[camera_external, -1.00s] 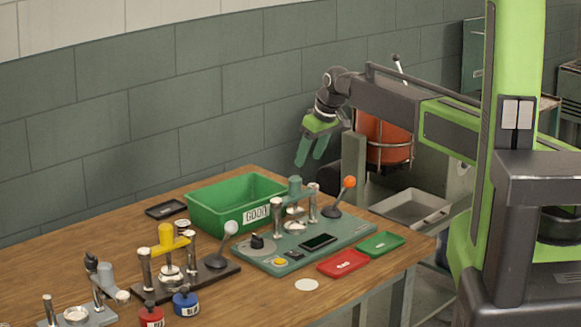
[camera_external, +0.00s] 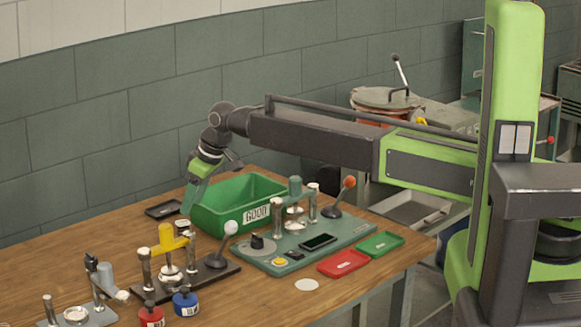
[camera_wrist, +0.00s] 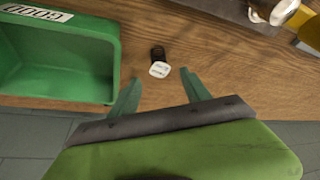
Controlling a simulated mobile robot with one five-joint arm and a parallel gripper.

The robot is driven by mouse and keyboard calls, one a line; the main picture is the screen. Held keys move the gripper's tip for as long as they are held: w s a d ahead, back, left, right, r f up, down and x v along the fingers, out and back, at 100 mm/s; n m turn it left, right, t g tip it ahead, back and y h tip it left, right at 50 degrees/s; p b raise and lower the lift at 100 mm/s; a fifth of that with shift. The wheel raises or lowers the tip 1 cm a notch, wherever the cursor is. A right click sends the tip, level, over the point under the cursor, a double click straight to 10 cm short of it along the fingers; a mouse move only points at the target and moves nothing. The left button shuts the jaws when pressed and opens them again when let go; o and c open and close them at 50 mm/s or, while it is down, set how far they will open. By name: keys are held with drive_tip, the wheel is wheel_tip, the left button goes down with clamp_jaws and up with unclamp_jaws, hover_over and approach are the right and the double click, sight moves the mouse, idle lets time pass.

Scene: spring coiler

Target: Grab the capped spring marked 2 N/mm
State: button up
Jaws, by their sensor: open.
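A small dark cylinder with a white cap (camera_wrist: 159,68) stands on the wooden table in the wrist view, just beyond the fingertips and roughly midway between them. The print on its cap is too small to read, so I cannot tell whether it is the 2 N/mm spring. In the external view a small pale-topped piece (camera_external: 182,223) shows just below my fingers and is probably the same one. My gripper (camera_wrist: 160,88) is open and empty, pointing down; in the external view it (camera_external: 187,204) hangs beside the left end of the green GOOD bin.
The green GOOD bin (camera_external: 212,220) stands right of my gripper. A black tray (camera_external: 163,209) lies to its left. A yellow-topped lever press (camera_external: 167,240) stands in front, with labelled red (camera_external: 151,317) and blue (camera_external: 185,303) pieces nearer.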

sight(185, 223)
drive_tip(key=b+x, duration=0.3)
drive_tip(key=x, duration=0.2)
drive_tip(key=shift+d, duration=0.1)
drive_tip(key=shift+a+f, duration=0.2)
drive_tip(key=shift+f, duration=0.05)
drive_tip(key=b+x, duration=0.5)
drive_tip(key=shift+w+f, duration=0.1)
drive_tip(key=shift+w, duration=0.05)
drive_tip(key=shift+d, duration=0.1)
clamp_jaws()
